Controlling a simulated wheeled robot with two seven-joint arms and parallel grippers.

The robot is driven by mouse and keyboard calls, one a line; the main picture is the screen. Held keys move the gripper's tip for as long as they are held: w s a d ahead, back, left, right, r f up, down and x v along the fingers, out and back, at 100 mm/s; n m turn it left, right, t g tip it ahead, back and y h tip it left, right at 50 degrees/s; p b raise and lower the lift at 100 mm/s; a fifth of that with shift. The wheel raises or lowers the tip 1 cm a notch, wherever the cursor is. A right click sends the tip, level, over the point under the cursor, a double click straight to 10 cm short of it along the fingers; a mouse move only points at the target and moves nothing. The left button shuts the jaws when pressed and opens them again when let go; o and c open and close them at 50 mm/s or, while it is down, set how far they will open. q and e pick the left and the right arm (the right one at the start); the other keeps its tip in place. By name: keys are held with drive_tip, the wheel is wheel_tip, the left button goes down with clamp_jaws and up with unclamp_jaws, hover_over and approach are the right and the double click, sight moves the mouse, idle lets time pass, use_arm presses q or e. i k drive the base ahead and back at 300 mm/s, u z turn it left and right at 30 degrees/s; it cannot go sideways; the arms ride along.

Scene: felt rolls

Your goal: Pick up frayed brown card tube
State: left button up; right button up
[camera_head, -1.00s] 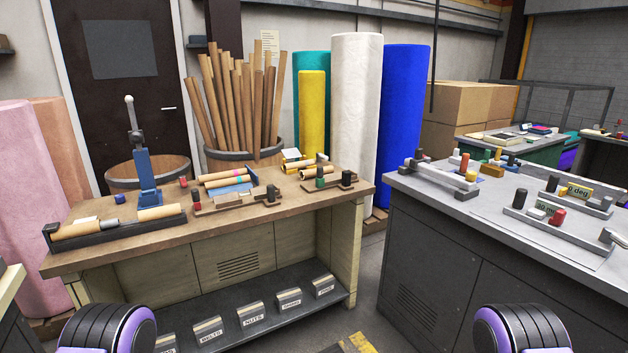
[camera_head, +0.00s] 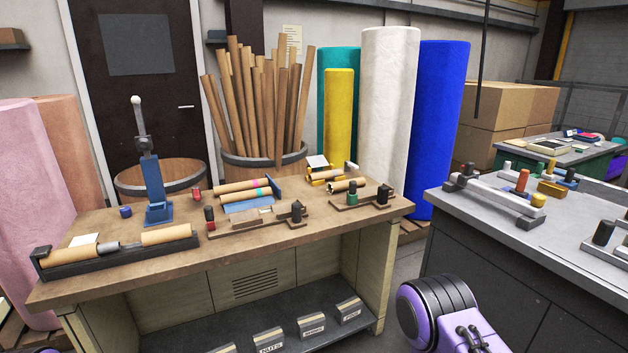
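Several brown card tubes lie on the wooden workbench (camera_head: 160,275). One short tube (camera_head: 348,185) at the right of the bench has a dark, uneven-looking end; the frame is too coarse to confirm fraying. Another tube (camera_head: 323,176) lies just behind it in a yellow holder.
A blue hand press (camera_head: 154,185) stands on the bench beside the cradle. Wooden jigs (camera_head: 258,220) with dark knobs sit near the front edge. A barrel of long tubes (camera_head: 262,160) and tall felt rolls (camera_head: 388,120) stand behind. A grey bench (camera_head: 480,215) is at the right.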

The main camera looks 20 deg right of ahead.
sight(339, 186)
drive_tip(key=z, duration=0.2)
drive_tip(key=i, duration=0.8)
drive_tip(key=z, duration=0.5)
